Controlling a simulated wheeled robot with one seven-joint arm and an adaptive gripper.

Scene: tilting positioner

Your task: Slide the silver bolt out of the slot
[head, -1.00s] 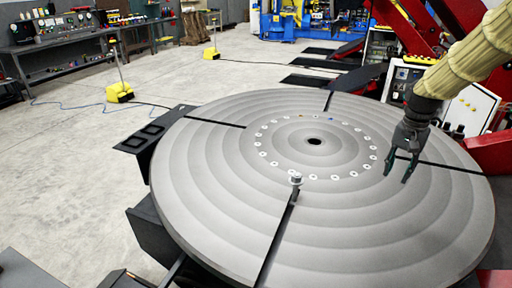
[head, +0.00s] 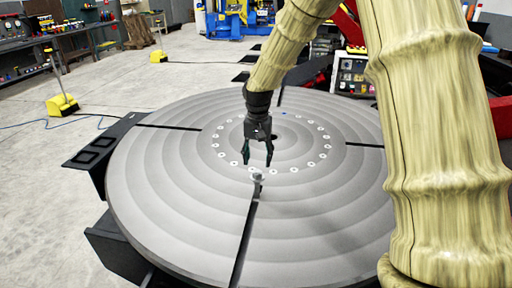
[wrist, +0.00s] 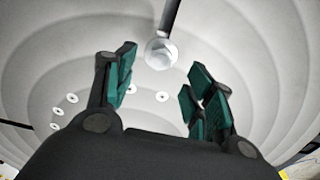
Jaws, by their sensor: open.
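The silver bolt (head: 257,178) stands upright at the inner end of the near slot (head: 245,232) in the round grey table. In the wrist view the bolt (wrist: 160,53) shows its head from above, just beyond the fingertips and roughly midway between them, at the end of the dark slot (wrist: 171,14). My gripper (head: 258,163) hangs fingers-down just above and behind the bolt in the head view. It is open and empty, with its green-padded fingers (wrist: 160,85) apart. Whether a finger touches the bolt cannot be told.
The round table (head: 160,200) is otherwise bare, with a ring of small white-rimmed holes (head: 294,170) and a central hole. Two more slots run left (head: 168,127) and right (head: 364,145). My arm covers the right side of the head view.

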